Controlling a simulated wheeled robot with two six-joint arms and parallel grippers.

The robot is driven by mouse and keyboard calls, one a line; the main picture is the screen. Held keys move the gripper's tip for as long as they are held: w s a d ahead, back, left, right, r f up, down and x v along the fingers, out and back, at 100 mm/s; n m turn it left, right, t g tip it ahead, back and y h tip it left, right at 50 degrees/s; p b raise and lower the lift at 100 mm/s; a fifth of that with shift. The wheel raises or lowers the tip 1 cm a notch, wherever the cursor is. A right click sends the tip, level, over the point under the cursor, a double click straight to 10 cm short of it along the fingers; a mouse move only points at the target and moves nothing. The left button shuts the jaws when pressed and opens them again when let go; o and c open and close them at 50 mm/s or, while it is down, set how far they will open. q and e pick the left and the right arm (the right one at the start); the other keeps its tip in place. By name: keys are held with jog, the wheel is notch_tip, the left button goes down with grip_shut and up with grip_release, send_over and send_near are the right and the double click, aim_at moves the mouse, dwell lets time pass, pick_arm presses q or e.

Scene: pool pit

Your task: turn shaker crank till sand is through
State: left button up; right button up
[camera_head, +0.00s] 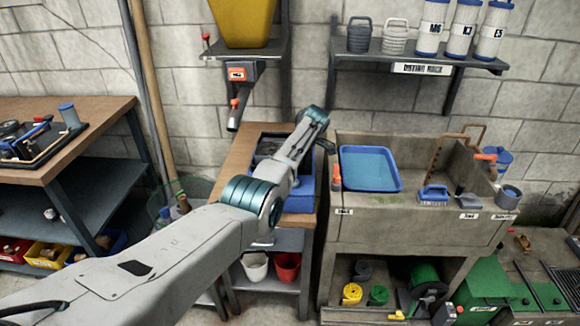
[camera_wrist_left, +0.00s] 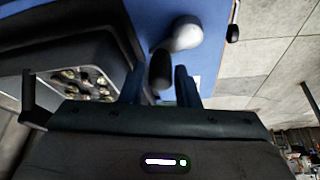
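The shaker is a blue box (camera_head: 300,201) on the wooden stand in the middle of the head view, partly hidden by my left arm. Its blue side (camera_wrist_left: 212,48) fills the top of the left wrist view. A dark crank knob (camera_wrist_left: 160,70) stands out beside a pale grey rounded crank end (camera_wrist_left: 184,34). My left gripper (camera_wrist_left: 159,82) has its two blue fingers on either side of the knob, with gaps visible, so it looks open around it. A dark tray (camera_wrist_left: 85,72) with several small brassy pieces shows at left. I cannot make out sand. My right gripper is out of view.
A stone sink bench (camera_head: 420,225) with a blue tray (camera_head: 370,168) stands close on the right. A workbench (camera_head: 95,125) stands at left. White (camera_head: 255,267) and red (camera_head: 287,267) buckets sit below.

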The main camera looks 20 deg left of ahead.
pick_arm(q)
jog(key=shift+o, duration=1.1)
jog(key=shift+d+r, duration=0.1)
jog(key=shift+r, duration=0.1)
jog(key=v, duration=0.4)
jog(key=shift+w+b, duration=0.1)
jog(key=shift+b, duration=0.25)
jog(key=b+v, duration=0.1)
jog(key=v, duration=0.5)
jog(key=shift+r, duration=0.15)
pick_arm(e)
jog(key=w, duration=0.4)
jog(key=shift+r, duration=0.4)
pick_arm(q)
jog(key=shift+d, duration=0.15)
